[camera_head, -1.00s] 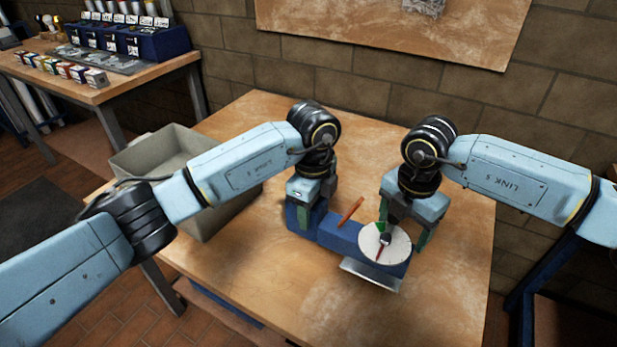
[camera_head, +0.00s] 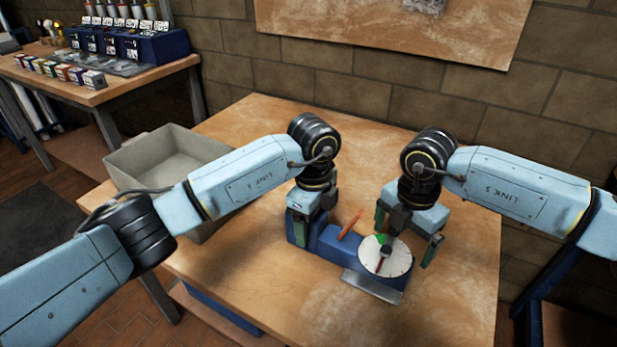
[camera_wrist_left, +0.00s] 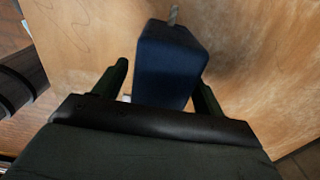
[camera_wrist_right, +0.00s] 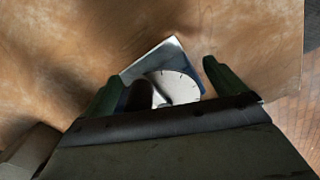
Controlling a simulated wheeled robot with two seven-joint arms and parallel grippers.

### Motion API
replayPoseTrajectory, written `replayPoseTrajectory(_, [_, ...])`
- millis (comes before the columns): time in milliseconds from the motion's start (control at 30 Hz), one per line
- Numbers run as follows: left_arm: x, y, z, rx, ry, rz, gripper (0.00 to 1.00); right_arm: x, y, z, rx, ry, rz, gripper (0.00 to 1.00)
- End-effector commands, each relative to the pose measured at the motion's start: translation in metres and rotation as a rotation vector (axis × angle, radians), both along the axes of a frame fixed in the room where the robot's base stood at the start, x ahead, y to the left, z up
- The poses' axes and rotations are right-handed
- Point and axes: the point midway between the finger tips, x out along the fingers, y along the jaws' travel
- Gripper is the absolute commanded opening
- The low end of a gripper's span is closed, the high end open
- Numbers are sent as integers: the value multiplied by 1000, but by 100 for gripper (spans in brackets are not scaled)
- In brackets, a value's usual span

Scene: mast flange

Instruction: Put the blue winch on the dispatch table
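The blue winch (camera_head: 335,245) lies on the wooden table, with an orange lever (camera_head: 349,224), a white dial (camera_head: 385,257) and a metal plate under its right end. My left gripper (camera_head: 305,227) is over its left end. In the left wrist view the winch's blue block (camera_wrist_left: 168,65) is between my open left fingers (camera_wrist_left: 163,85), with a gap at the left finger; contact at the right finger is unclear. My right gripper (camera_head: 407,240) is open near the dial end. In the right wrist view the dial (camera_wrist_right: 176,88) shows between its spread fingers (camera_wrist_right: 161,80).
A grey open bin (camera_head: 135,175) stands at the table's left edge. The wooden table (camera_head: 440,310) is bare in front, right and behind. A brick wall is behind it. Another table (camera_head: 150,78) at the back left holds small boxes and blue racks.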

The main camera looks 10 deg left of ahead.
Motion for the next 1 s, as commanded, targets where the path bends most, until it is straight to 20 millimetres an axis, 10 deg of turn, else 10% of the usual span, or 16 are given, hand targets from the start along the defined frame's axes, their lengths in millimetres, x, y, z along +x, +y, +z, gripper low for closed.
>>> replayPoseTrajectory(267, [1, 1, 9, 0, -2, 1, 71, 0, -1, -1, -3, 1, -2, 96])
replayPoseTrajectory(700, [1, 0, 94, 1, -4, 1, 71, 0, -1, -1, -3, 1, -2, 96])
replayPoseTrajectory(1000, [0, 0, 120, 0, 0, 0, 71, 0, -1, 3, -2, 1, -2, 96])
